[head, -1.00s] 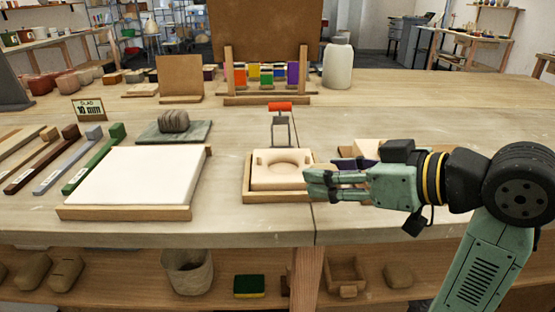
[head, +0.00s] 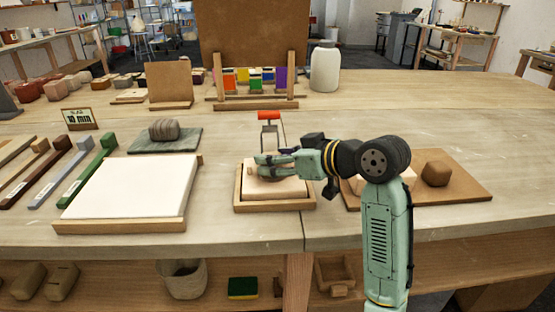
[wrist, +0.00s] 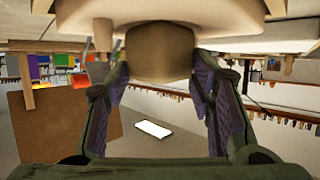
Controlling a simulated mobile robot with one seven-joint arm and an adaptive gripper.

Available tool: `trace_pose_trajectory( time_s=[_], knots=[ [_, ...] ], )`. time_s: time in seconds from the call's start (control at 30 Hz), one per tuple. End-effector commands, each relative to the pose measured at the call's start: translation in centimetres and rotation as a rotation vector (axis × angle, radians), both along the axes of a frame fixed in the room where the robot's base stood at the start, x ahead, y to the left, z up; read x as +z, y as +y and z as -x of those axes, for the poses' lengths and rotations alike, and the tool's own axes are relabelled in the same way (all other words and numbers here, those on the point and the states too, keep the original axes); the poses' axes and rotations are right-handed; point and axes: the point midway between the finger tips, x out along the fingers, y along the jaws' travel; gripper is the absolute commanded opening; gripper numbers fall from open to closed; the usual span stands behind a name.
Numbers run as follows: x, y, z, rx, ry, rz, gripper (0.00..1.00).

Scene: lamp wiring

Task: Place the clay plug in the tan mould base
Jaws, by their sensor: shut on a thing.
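The tan mould base (head: 292,186) sits in a wooden tray (head: 275,206) at the middle of the bench. My gripper (head: 262,164) is over its left part and hides most of its recess. In the wrist view, my gripper (wrist: 160,85) is shut on the brownish clay plug (wrist: 160,52), with a purple pad on each side. The plug is next to the pale mould surface (wrist: 160,14) at the top of that view. I cannot tell whether it is seated in the recess or held just clear of it.
A red-handled tool (head: 269,116) stands behind the mould. A white slab (head: 130,186) lies left, with a grey clay lump (head: 163,130) on a slate behind it. A brown board (head: 465,190) with a dark clay block (head: 435,173) is at right, partly behind my arm.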

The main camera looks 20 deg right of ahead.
Motion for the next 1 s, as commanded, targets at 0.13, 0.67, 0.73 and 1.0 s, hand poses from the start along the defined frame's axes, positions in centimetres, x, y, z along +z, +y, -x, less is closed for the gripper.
trace_pose_trajectory(
  time_s=[0.13, 0.67, 0.73, 1.0],
  knots=[
    [-1.1, 0.0, 0.0, -0.001, -0.003, 0.000, 0.12],
    [-1.6, 0.0, 0.0, -0.001, -0.002, 0.001, 0.58],
    [-1.6, 0.0, 0.1, -0.001, -0.002, 0.001, 0.63],
    [-1.6, 0.0, 0.1, 0.000, 0.000, 0.001, 0.69]
  ],
)
